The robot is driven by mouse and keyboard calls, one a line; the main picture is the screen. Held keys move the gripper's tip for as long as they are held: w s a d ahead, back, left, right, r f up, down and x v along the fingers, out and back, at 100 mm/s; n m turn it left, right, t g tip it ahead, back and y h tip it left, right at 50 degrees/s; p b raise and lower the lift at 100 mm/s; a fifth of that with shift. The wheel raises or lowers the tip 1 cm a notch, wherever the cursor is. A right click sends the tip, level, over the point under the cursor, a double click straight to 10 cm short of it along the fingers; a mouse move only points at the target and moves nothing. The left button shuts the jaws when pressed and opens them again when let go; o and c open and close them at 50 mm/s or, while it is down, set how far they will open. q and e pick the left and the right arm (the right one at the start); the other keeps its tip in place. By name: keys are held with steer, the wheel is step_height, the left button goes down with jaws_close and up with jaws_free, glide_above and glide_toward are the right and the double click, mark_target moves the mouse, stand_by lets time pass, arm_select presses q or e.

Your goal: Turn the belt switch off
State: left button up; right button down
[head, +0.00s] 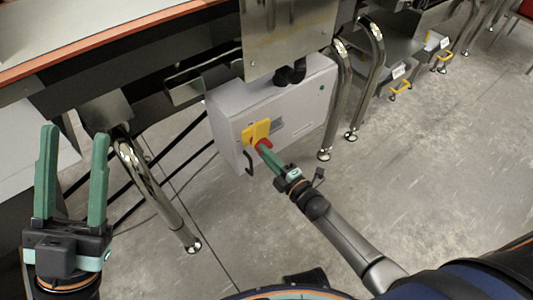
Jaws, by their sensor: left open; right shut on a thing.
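The belt switch (264,143) is a red rotary knob on a yellow plate (250,134). It sits on the front of a light grey control box (290,118) under the belt. My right gripper (264,149) reaches the knob from the lower right, and its green fingers are shut on it. The fingers hide much of the knob, so I cannot tell its exact turned position. My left gripper (75,140) is open and empty at the left, its two green fingers pointing up, apart from the box.
The belt frame with an orange edge (110,37) runs above the box. Shiny metal legs (155,190) stand left and right of it. A black hook-shaped handle (249,163) hangs beside the switch. Grey floor (430,170) is open at the right.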

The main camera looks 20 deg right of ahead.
arm_select(q)
steer(key=shift+d+f, duration=0.1)
steer(key=shift+f, duration=0.15)
arm_select(e)
steer(key=shift+f+n, duration=0.15)
steer(key=shift+n, duration=0.55)
steer(key=c, duration=0.8)
jaws_free()
arm_select(q)
steer(key=r+p, duration=0.3)
steer(key=shift+a+r+m, duration=0.2)
steer(key=shift+m, duration=0.2)
arm_select(e)
steer(key=v, duration=1.2)
steer(key=shift+s, duration=0.25)
